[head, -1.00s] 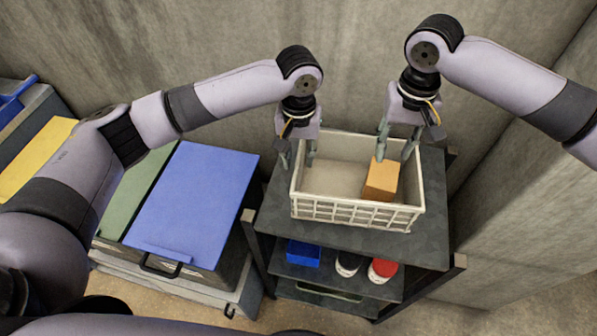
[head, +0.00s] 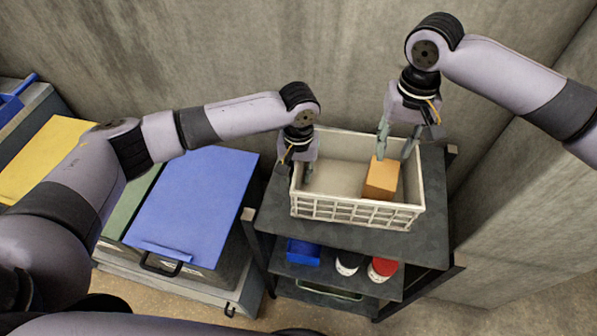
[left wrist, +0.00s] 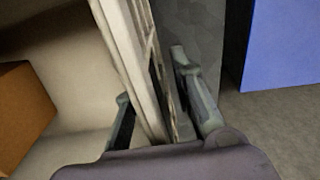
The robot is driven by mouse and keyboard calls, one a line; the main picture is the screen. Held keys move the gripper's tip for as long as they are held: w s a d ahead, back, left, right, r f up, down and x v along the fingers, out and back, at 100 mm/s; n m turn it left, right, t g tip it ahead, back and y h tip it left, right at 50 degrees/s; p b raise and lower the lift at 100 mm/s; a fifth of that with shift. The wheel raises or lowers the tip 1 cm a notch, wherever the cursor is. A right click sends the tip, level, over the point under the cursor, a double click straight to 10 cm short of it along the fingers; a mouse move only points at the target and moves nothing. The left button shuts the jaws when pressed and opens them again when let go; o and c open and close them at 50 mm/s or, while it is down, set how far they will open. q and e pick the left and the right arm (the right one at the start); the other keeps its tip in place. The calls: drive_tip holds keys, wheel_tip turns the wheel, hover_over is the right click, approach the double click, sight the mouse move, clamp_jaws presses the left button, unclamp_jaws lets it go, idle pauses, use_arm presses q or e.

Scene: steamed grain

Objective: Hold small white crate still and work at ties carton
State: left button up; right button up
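The small white crate (head: 355,212) stands on the dark top of a shelf cart, and its slatted left wall (left wrist: 135,60) shows in the left wrist view. The orange-brown ties carton (head: 381,178) sits inside it at the right; part of it shows in the left wrist view (left wrist: 22,112). My left gripper (head: 297,170) is at the crate's left wall. In the left wrist view its fingers (left wrist: 158,105) stand apart, one inside and one outside the wall. My right gripper (head: 398,148) is open and empty above the carton, near the crate's back right.
The cart's top (head: 320,233) has bare room in front of the crate. Its lower shelf holds a blue bin (head: 303,252) and two round containers. Left of the cart are bins with a blue lid (head: 192,205) and a yellow lid (head: 50,158). Concrete walls stand behind and right.

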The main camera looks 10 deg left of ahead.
use_arm(q)
clamp_jaws()
use_arm(e)
drive_tip(key=shift+o, duration=0.6)
